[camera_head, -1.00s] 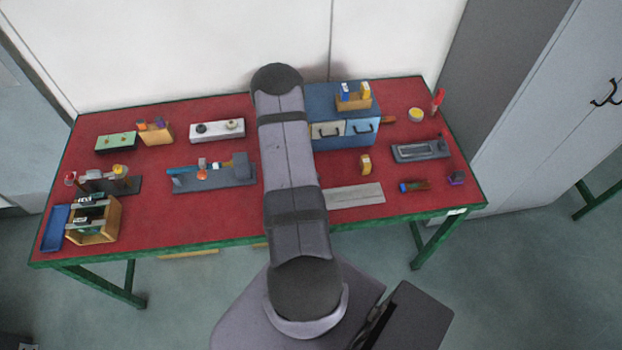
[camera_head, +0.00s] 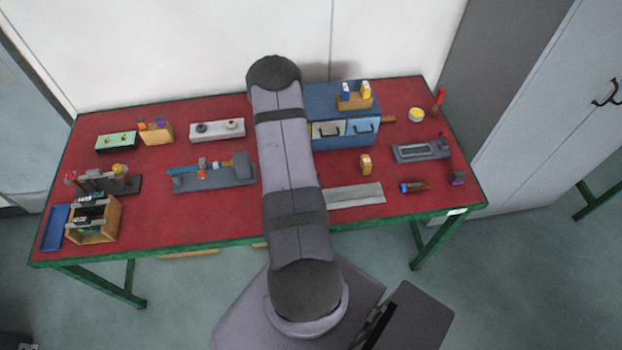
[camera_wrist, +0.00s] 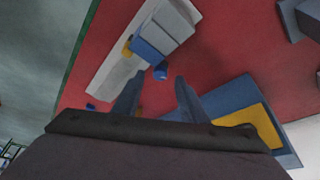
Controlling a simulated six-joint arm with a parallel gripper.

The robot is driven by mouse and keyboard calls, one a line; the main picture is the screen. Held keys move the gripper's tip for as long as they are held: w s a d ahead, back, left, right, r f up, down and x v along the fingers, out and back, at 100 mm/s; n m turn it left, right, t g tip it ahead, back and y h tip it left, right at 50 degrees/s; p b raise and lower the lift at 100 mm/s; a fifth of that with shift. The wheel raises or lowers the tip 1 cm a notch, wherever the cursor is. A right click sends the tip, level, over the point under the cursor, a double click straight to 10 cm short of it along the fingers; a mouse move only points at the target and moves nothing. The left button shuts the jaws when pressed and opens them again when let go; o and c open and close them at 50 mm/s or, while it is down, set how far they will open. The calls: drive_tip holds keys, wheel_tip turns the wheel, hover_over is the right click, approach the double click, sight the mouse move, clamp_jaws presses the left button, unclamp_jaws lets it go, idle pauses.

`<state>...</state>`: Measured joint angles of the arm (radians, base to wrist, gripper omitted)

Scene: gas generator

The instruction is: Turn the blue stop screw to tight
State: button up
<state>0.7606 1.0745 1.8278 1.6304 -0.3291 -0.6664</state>
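The blue stop screw appears to be the small round blue knob (camera_wrist: 160,71) at the side of a pale grey block fixture (camera_wrist: 180,22), which has a blue face (camera_wrist: 149,52). The fixture sits at the upper end of a long light grey base plate (camera_wrist: 110,82). My gripper (camera_wrist: 152,84) is open, with its fingers pointing toward the knob. The knob shows between and just beyond the fingertips, and nothing is seen held. In the head view my arm hides the gripper and knob; part of the plate shows there (camera_head: 355,196).
The blue drawer cabinet (camera_head: 345,138) stands behind the plate; its blue top with a yellow piece (camera_wrist: 250,120) is close at lower right in the wrist view. A dark grey rail device (camera_head: 215,182) lies to the left.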

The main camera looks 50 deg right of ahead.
drive_tip(key=shift+v, duration=2.7)
